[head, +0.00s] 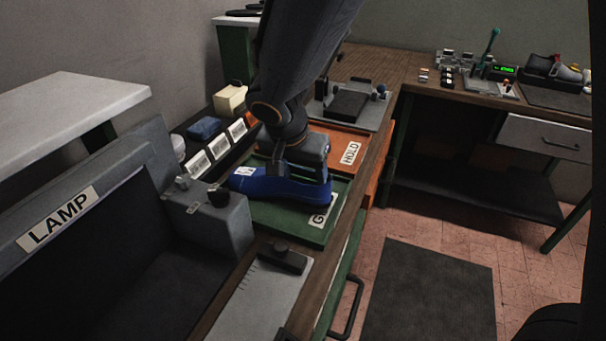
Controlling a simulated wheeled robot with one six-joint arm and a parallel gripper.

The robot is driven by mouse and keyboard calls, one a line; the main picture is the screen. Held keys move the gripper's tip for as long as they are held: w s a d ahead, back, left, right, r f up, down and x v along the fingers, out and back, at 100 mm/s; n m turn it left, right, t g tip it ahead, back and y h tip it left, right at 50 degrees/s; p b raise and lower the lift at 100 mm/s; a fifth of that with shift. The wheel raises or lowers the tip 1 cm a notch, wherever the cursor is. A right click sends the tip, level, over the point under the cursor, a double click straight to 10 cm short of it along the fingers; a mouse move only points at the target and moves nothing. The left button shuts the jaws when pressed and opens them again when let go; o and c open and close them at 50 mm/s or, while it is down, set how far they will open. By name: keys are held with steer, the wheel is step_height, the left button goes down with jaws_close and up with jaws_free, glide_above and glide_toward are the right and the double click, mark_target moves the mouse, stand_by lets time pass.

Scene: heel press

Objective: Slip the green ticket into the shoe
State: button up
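A blue shoe (270,187) lies on a green tray (262,218) whose label is partly covered and begins with G. The shoe's left end carries a small white mark. My gripper (280,174) is right over the shoe, at its middle to right part. My gripper and wrist hide the shoe's upper right side and its opening. I cannot tell whether the fingers touch the shoe or hold anything. I cannot make out a green ticket in this view.
An orange tray (335,143) labelled HOLD lies behind the green one. Several white cards (218,147) stand left of the shoe. A grey box (220,222) labelled LAMP fills the left front. A steel plate (255,300) lies in front. A second bench (500,105) stands at right.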

steer(key=shift+r, duration=0.15)
steer(key=shift+r, duration=0.3)
steer(key=b+v, duration=0.2)
steer(key=v, duration=0.9)
steer(key=s+d+f+n+g, duration=0.1)
steer(key=d+f, duration=0.3)
steer(key=d, duration=0.4)
steer(key=s+d+f+n+g+y, duration=0.1)
steer(key=s+d+f, duration=0.2)
steer(key=d+f, duration=0.2)
steer(key=s+d+f+n+g, duration=0.1)
steer(key=s+d+f, duration=0.2)
steer(key=d, duration=0.8)
steer(key=shift+d+f+n, duration=0.2)
steer(key=shift+f+n, duration=0.2)
steer(key=shift+f, duration=0.65)
steer(key=shift+w, duration=0.1)
